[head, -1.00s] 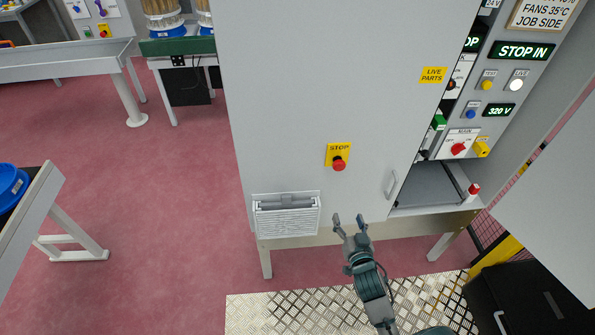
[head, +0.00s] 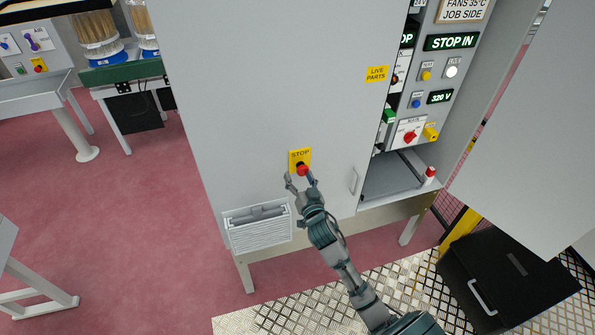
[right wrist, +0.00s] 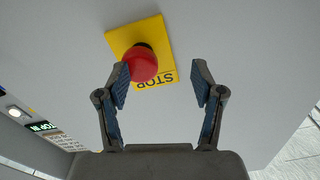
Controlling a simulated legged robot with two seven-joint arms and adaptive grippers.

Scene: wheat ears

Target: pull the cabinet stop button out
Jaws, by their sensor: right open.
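The red stop button (head: 302,170) sits on a yellow STOP plate (head: 300,157) on the grey cabinet door (head: 270,80). My right gripper (head: 300,178) is open just below the button, with its fingers pointing up at it. In the right wrist view the red button (right wrist: 138,65) shows beyond the fingertips of the gripper (right wrist: 162,75), nearer the left finger and not centred between them. The left fingertip overlaps the button's edge; I cannot tell whether it touches. My left gripper is not in view.
A louvred vent box (head: 257,226) is low on the door, left of my right arm. A door handle (head: 355,181) is to the right. The open control bay shows a lit STOP IN display (head: 453,41). A black case (head: 505,280) stands on the floor at right.

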